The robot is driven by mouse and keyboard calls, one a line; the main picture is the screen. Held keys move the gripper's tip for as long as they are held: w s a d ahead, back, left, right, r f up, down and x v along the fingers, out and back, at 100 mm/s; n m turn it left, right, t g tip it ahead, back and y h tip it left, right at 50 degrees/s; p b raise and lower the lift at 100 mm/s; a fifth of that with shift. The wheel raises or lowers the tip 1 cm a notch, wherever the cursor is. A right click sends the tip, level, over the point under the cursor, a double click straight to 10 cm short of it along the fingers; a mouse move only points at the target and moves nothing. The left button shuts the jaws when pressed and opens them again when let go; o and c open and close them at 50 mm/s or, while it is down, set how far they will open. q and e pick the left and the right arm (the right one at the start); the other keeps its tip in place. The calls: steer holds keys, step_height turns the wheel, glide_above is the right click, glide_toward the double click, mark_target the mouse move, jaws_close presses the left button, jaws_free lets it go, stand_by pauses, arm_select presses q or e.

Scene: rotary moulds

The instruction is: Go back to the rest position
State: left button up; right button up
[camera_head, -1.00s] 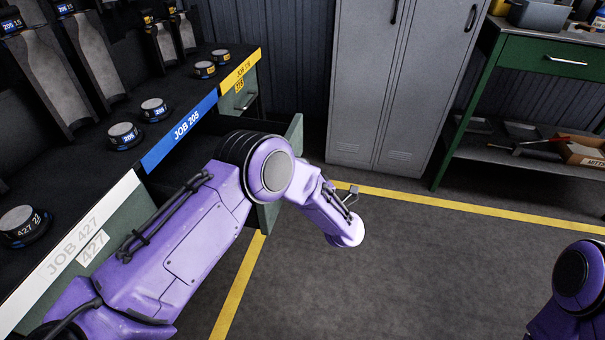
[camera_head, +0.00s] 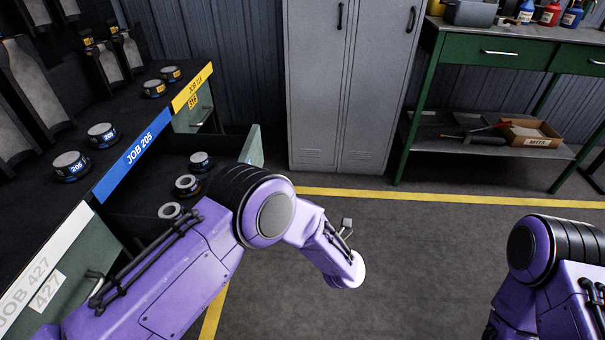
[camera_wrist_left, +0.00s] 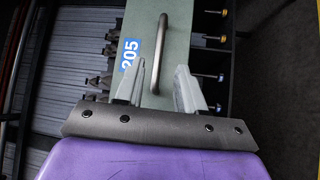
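My left arm (camera_head: 265,215) comes in from the left and bends beside the open JOB 205 drawer (camera_head: 250,150); its gripper is hidden in the head view. In the left wrist view my left gripper (camera_wrist_left: 161,68) is open, its two fingers apart with nothing between their tips that they grip. The green drawer front with a blue 205 label (camera_wrist_left: 130,55) and a grey bar handle (camera_wrist_left: 161,45) lies beyond the fingers. My right arm (camera_head: 545,250) shows at the lower right, bent; its gripper is out of view.
Several round pieces (camera_head: 187,185) sit in the open drawer. More stand on the black bench top (camera_head: 30,205) above. A grey locker (camera_head: 345,90) and a green workbench (camera_head: 470,50) stand at the back. The grey floor (camera_head: 420,260) between is clear, with yellow lines.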

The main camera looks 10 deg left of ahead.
arm_select(q)
step_height(320, 180, down, 5)
steer(key=w+d+m+t+h, duration=0.15)
steer(key=m+t+h, duration=0.35)
steer(key=m, duration=0.5)
steer(key=s+a+f+m+g+h, duration=0.4)
steer(key=s+a+f+m, duration=0.1)
steer(key=s+f, duration=0.35)
steer(key=s+a+f+m+g+h, duration=0.45)
steer(key=s+f, duration=0.25)
steer(key=s, duration=0.3)
steer(key=s+a+g+y, duration=0.1)
steer(key=s+a+g, duration=0.25)
steer(key=s, duration=0.45)
steer(key=s+a+g+y, duration=0.15)
steer(key=s+a, duration=0.25)
steer(key=s, duration=0.4)
step_height(320, 180, up, 15)
steer(key=h+p, duration=0.1)
steer(key=p, duration=1.4)
steer(key=shift+w+f+m+p, duration=0.15)
steer(key=shift+w+m+p, duration=0.2)
steer(key=shift+m, duration=0.1)
